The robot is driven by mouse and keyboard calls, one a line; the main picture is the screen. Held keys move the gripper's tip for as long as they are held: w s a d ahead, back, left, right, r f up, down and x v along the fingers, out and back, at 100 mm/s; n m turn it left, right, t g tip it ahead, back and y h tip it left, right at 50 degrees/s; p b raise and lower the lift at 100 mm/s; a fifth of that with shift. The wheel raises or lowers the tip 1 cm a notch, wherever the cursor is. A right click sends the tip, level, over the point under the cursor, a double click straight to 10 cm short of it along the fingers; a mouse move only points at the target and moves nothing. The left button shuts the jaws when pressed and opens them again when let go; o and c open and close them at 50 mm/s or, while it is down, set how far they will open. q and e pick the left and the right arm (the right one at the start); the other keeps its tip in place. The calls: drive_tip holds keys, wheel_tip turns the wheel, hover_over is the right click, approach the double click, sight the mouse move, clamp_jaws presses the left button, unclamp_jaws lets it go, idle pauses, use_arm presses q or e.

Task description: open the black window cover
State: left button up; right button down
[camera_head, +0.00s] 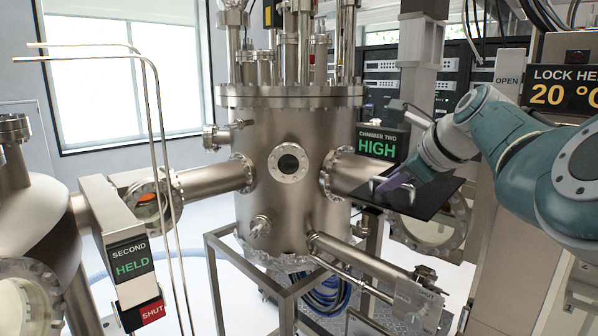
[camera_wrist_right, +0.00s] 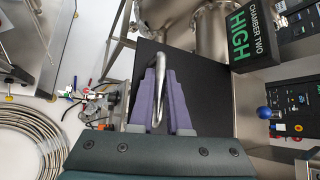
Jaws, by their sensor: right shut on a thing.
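The black window cover (camera_head: 432,196) is a flat dark plate to the right of the central chamber in the head view. It sits tilted above a round flanged window (camera_head: 432,232), whose lower part shows beneath it. In the wrist view the cover (camera_wrist_right: 205,85) fills the middle, with a curved silver handle (camera_wrist_right: 158,62) on it. My right gripper (camera_head: 392,184) has purple fingers shut on this handle. The fingers also show in the wrist view (camera_wrist_right: 160,98), one on each side of the handle. The cover's hinge cannot be made out. My left gripper is not in view.
A "CHAMBER TWO HIGH" sign (camera_head: 382,143) stands close above the cover. The steel chamber (camera_head: 300,205) and its side tube are left of it. A "LOCK" display (camera_head: 566,88) is at the right. A metal frame (camera_head: 285,300) stands below.

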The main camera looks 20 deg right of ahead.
drive_tip(key=shift+w+d+r+p, duration=0.1)
drive_tip(key=shift+r+p, duration=0.3)
drive_tip(key=shift+r, duration=0.3)
drive_tip(key=c, duration=0.9)
unclamp_jaws()
drive_tip(key=shift+d, duration=0.1)
drive_tip(key=b+v, duration=0.3)
drive_tip(key=v, duration=0.7)
